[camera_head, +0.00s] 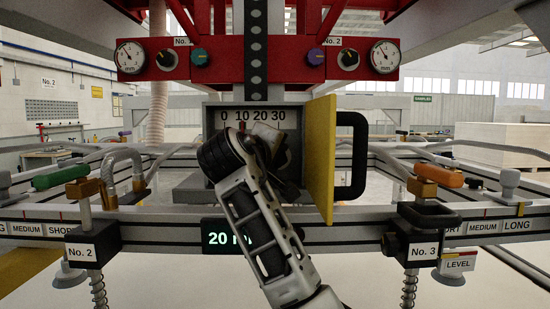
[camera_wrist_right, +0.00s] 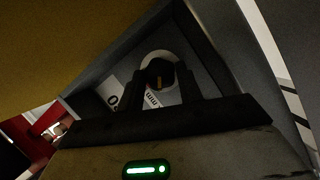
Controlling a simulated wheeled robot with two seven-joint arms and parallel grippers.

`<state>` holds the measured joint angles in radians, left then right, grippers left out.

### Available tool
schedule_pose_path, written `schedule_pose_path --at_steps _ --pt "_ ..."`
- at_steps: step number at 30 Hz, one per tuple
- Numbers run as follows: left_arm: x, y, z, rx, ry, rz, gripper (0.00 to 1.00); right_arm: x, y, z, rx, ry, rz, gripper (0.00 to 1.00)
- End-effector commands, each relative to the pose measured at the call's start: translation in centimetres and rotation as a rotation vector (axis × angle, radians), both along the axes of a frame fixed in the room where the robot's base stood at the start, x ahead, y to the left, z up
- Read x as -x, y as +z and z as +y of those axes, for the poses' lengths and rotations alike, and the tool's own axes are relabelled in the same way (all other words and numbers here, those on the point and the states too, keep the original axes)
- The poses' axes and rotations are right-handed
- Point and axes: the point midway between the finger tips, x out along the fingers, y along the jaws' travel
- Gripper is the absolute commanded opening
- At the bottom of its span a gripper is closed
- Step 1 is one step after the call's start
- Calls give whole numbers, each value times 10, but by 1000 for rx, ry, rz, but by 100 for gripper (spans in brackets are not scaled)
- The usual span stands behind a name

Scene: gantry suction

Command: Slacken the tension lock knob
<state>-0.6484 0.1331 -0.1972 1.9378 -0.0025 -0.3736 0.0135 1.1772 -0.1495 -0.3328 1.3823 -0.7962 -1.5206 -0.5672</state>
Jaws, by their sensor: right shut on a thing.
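The knob is hidden there too. My left gripper is not in view.
The yellow door (camera_head: 320,155) with a black handle (camera_head: 352,150) stands open at the box's right. A grey rail (camera_head: 340,231) runs below, with a "20" display (camera_head: 222,237). A red panel (camera_head: 220,60) with gauges and knobs hangs above.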

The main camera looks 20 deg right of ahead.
Motion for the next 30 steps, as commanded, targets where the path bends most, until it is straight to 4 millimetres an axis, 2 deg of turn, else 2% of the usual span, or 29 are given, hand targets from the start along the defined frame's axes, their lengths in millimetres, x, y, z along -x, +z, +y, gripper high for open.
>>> schedule_pose_path --at_steps 13,30 --pt "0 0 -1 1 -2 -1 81 0 -3 1 254 1 74 13" --pt "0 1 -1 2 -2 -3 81 0 -3 1 303 2 88 13"
